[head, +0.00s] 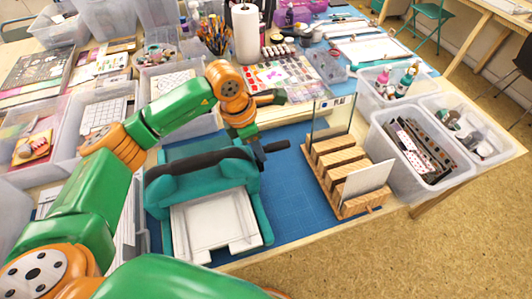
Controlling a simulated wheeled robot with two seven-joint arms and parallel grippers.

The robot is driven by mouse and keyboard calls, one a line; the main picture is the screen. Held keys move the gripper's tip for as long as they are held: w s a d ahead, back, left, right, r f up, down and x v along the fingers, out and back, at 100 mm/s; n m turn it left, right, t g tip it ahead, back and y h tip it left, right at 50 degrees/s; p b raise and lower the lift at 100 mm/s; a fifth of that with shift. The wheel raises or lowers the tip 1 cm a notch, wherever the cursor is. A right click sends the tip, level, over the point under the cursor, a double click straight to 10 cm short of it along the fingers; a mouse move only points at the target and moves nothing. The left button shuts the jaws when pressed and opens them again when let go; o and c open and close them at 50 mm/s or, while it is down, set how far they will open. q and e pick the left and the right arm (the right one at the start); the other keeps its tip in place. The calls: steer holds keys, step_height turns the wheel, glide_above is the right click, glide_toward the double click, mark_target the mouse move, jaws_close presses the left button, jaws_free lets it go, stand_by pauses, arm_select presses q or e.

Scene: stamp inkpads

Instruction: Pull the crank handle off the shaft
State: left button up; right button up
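A teal press (255,215) with dark rounded covers stands on the blue cutting mat, a pale flat bed in its front. The crank handle (277,147) is black and sticks out to the right from the press's upper right side. My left gripper (256,148) points down at the crank, right by the handle's inner end. Its fingers are small and dark against the dark crank, so I cannot tell whether they are closed on it. The shaft is hidden behind the gripper and press. My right gripper is not in view.
A wooden slotted rack (335,160) with upright panels stands right of the press. Clear bins (420,165) line the right table edge, and more bins (100,115) stand on the left. Blue mat (290,195) is bare between press and rack.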

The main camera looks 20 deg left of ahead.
arm_select(q)
jaws_close()
steer(key=shift+w+d+r, duration=0.1)
steer(key=shift+d, duration=0.1)
steer(key=shift+w+d, duration=0.65)
steer(key=shift+d, duration=0.2)
steer(key=shift+b, duration=0.3)
steer(key=shift+d, duration=0.1)
step_height(320, 180, up, 6)
steer(key=p, duration=0.4)
